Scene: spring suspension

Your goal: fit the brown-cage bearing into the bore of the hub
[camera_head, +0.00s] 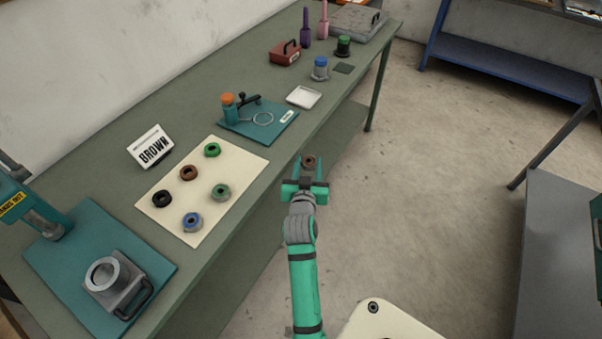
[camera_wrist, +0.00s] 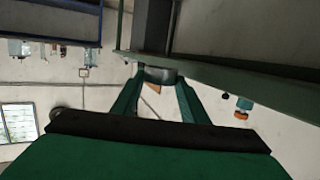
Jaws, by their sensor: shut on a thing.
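My gripper (camera_head: 305,172) is shut on a brownish ring-shaped bearing (camera_head: 309,161), held in the air beyond the table's front edge. In the wrist view the held bearing (camera_wrist: 158,75) shows as a grey ring edge between the fingertips. The hub (camera_head: 102,274) is a grey block with a round bore facing up and a handle. It sits on a teal plate (camera_head: 150,262) at the near left of the table, well apart from my gripper. Another brown ring bearing (camera_head: 188,173) lies on the cream mat (camera_head: 240,165).
Green, black, blue and grey-green rings lie on the mat. A sign (camera_head: 151,147) reading "BROWN" stands behind it. A teal press (camera_head: 35,207) stands by the hub. A teal fixture (camera_head: 262,126), white tray (camera_head: 304,97) and red box (camera_head: 285,53) are farther along. Floor right of the table is clear.

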